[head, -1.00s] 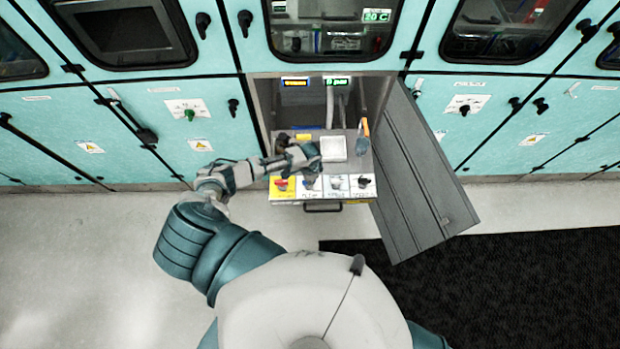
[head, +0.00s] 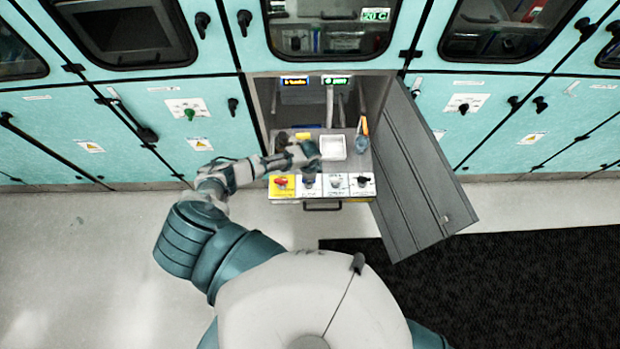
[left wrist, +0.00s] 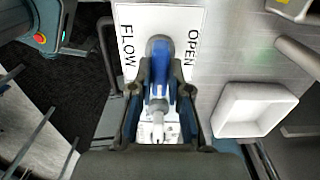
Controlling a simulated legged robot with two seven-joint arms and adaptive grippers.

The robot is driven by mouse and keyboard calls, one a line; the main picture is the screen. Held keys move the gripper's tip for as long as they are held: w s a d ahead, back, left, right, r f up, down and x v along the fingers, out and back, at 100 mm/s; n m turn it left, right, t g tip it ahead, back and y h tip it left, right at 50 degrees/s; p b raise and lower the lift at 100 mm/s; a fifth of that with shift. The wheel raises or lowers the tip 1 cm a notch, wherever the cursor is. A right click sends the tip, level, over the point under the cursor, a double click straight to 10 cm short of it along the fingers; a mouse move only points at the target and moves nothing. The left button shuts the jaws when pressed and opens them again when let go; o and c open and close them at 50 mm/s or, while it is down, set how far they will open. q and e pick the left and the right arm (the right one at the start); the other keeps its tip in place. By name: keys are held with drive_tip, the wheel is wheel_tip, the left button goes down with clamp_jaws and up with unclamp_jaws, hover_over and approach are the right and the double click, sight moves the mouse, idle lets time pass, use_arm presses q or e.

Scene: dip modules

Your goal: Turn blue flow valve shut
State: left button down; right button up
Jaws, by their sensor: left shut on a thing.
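In the left wrist view, the blue flow valve handle (left wrist: 158,80) sits over a white plate (left wrist: 187,18) printed FLOW and OPEN. The handle runs lengthwise between the two dark fingers of my left gripper (left wrist: 161,75), which is shut on it. The handle lies roughly parallel to the printed words. In the head view, my left gripper (head: 308,155) reaches into the open bay from the left, just left of the white tray (head: 333,157). I cannot make out the blue handle clearly there. My right gripper is not in view.
The white tray also shows in the left wrist view (left wrist: 222,128), close right of the gripper. Several knobs line the front, including a red one (head: 281,182). A grey door (head: 415,170) hangs open at the right.

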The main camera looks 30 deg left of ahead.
use_arm(q)
drive_tip(key=c, duration=1.1)
unclamp_jaws()
drive_tip(key=shift+a, duration=0.3)
wheel_tip(320, 180, up, 12)
drive_tip(key=shift+a+f, duration=0.1)
drive_tip(key=shift+a, duration=0.05)
